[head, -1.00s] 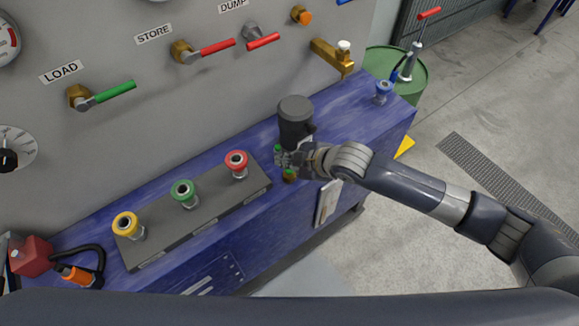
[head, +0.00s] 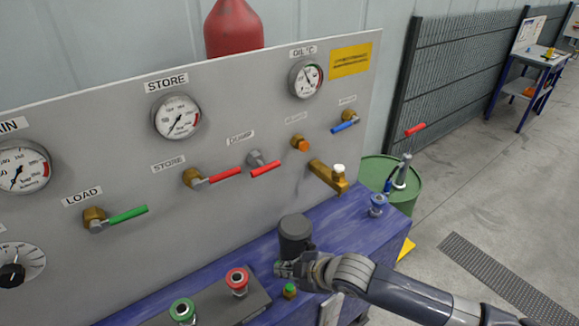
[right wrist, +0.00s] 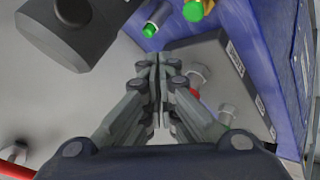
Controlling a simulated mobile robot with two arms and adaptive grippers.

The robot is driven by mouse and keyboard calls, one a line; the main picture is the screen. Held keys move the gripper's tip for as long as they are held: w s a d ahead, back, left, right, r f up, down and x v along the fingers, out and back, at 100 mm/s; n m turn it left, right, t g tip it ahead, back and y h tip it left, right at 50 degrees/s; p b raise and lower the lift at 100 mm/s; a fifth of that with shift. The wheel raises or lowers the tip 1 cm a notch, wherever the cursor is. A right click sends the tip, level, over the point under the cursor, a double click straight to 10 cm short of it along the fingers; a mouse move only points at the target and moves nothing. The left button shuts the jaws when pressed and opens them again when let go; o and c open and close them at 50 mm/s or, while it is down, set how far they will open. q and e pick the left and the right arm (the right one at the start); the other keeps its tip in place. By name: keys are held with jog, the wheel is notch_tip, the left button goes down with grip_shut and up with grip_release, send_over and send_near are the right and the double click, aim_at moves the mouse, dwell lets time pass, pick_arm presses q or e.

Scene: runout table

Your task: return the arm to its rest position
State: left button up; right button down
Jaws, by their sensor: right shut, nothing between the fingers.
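My right arm comes in from the lower right in the head view, and its gripper (head: 283,268) is low over the blue bench (head: 345,222), beside a dark grey cylinder (head: 295,236). In the right wrist view my right gripper (right wrist: 155,62) has its fingers together with nothing between them. The dark cylinder also shows in the right wrist view (right wrist: 70,30), at upper left, apart from the fingers. A green-tipped brass fitting (head: 290,291) sits just below the gripper in the head view. My left gripper is not in view.
A grey panel (head: 130,130) with gauges and valve levers rises behind the bench. A red button (head: 237,281) and a green button (head: 183,310) stand on a dark box left of the gripper. A brass tap (head: 328,176) sticks out above the bench. A green drum (head: 400,185) stands beyond.

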jog(key=s+a+r+m, duration=0.1)
jog(key=s+a+m, duration=0.1)
jog(key=s+m, duration=0.45)
jog(key=s+d+f+m+g+h, duration=0.1)
jog(key=s+d+f+m+h, duration=0.3)
jog(key=s+d, duration=0.7)
jog(key=s+d+m+g+h, duration=0.25)
jog(key=s+d+m, duration=0.35)
jog(key=s+d, duration=0.45)
notch_tip(320, 180, down, 30)
jog(key=d+b, duration=0.1)
jog(key=b, duration=0.5)
jog(key=s+d+f+g+b, duration=0.1)
jog(key=s+f+b, duration=0.1)
jog(key=s+f, duration=0.6)
jog(key=s+d+f+b, duration=0.2)
jog(key=s+f, duration=0.6)
jog(key=f, duration=0.6)
jog(key=shift+s+d+f+g+b, duration=0.25)
jog(key=shift+g+b, duration=0.1)
jog(key=shift+b, duration=0.15)
